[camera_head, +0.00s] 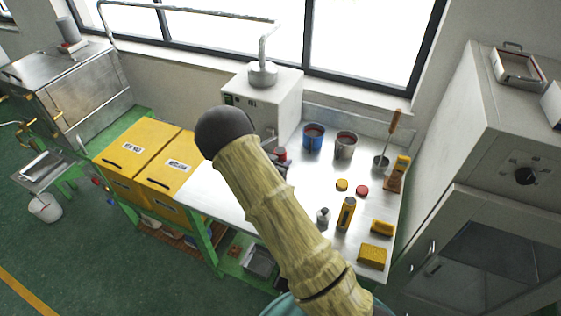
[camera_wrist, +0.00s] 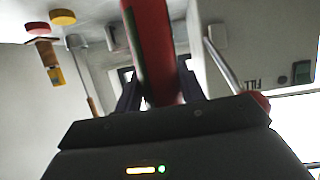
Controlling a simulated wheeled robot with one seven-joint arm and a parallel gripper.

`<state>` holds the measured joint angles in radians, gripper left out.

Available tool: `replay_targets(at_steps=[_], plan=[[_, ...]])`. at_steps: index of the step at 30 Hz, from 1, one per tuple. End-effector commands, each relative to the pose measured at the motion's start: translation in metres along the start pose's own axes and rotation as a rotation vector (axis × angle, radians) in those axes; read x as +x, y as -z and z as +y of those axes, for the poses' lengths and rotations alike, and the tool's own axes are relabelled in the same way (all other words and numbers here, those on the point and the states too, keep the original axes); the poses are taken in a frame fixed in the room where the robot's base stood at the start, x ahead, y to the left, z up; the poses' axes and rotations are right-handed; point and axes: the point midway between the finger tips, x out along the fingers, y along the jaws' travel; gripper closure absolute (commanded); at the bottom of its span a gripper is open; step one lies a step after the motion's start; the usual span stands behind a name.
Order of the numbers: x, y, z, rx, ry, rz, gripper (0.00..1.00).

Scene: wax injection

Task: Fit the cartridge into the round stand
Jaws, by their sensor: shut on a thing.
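The cartridge (camera_wrist: 152,45) is a red cylinder with a dark green strip, large and close in the wrist view. My gripper (camera_wrist: 160,95) is shut on it, with one dark finger on each side. In the head view my gripper (camera_head: 283,168) is mostly hidden behind my arm, in front of the white machine. A small red part of the cartridge (camera_head: 281,153) shows there beside my arm. Its lower end is hidden in the head view. I cannot pick out the round stand for certain in either view; my arm covers part of the table.
The white machine (camera_head: 285,100) stands at the back of the metal table (camera_head: 225,196). Blue (camera_head: 313,138) and grey (camera_head: 345,146) cans stand right of it. A yellow bottle (camera_head: 346,214), sponge (camera_head: 372,254) and small lids are at the right. Yellow boxes (camera_head: 140,150) stand left.

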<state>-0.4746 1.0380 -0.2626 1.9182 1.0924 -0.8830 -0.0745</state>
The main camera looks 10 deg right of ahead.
Motion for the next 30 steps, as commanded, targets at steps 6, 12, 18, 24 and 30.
replay_targets(at_steps=[6, 12, 18, 24, 30], plan=[[-0.0028, 0.0054, -0.0004, 0.001, 0.001, -0.001, 1.0], [-0.0027, 0.0057, -0.0003, 0.0, 0.001, 0.0, 1.0], [-0.0026, 0.0059, -0.0001, 0.0, 0.0, 0.0, 1.0], [-0.0018, 0.0059, -0.0011, 0.001, 0.0, 0.0, 1.0], [-0.0013, 0.0064, -0.0024, 0.001, 0.0, 0.0, 1.0]])
